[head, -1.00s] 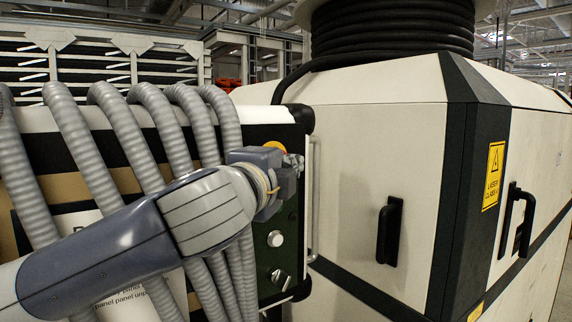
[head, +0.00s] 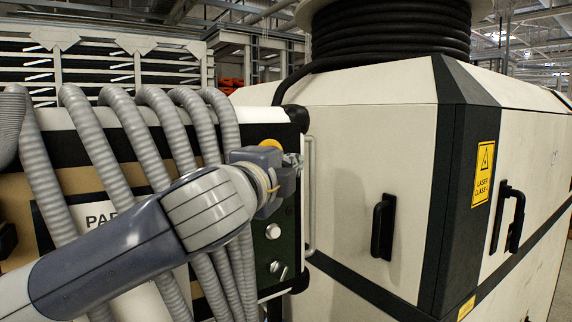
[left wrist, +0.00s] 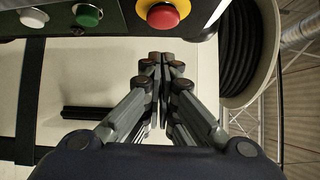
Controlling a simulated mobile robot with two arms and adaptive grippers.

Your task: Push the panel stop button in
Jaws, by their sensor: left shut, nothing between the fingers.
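The stop button (left wrist: 163,14) is a red mushroom cap on a yellow ring at the top of the left wrist view. In the head view only part of its yellow ring (head: 271,143) shows above my gripper; the red cap is hidden. It sits on the dark control panel (head: 290,205). My left gripper (left wrist: 165,60) is shut and empty, its fingertips just below the button in the left wrist picture, with a visible gap. In the head view the left gripper (head: 291,165) is in front of the panel's upper right part. My right gripper is not in view.
Grey ribbed hoses (head: 120,130) hang along the panel's left. A metal rail (head: 310,195) runs along its right edge. A white cabinet (head: 350,150) with black handles stands at right.

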